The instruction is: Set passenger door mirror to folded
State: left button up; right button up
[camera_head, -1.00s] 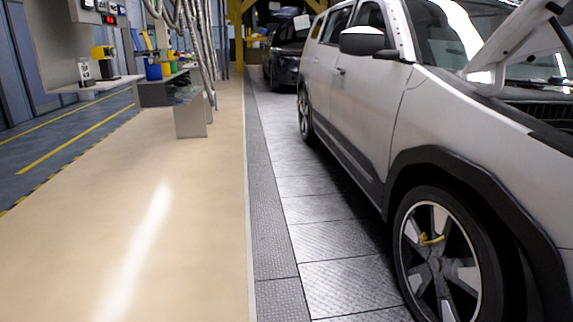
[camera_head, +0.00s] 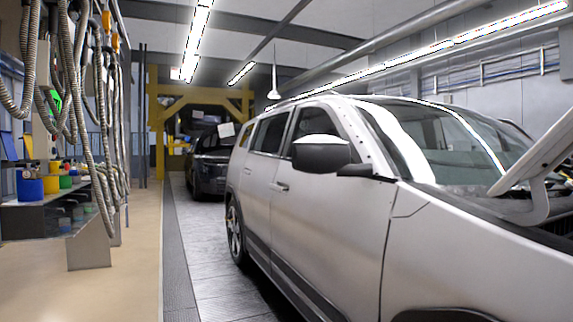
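The passenger door mirror (camera_head: 322,154) is on the side of a silver-white car (camera_head: 335,215), near the front of the front door window. It has a white cap over a dark housing and sticks out from the door on a dark arm, so it looks unfolded. The mirror stands clear, with nothing touching it. Neither of my grippers shows in the head view.
The car's hood (camera_head: 545,155) is raised at the right. A workbench shelf with coloured containers (camera_head: 30,186) and hanging hoses (camera_head: 85,110) stands at the left. A dark car (camera_head: 210,165) stands behind.

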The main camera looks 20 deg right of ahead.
aim_at(316, 155)
jog(key=i+z, duration=0.2)
jog(key=i, duration=0.3)
jog(key=i+j+z, duration=0.25)
jog(key=i, duration=0.25)
jog(key=i+j+z, duration=0.2)
jog(key=i, duration=0.3)
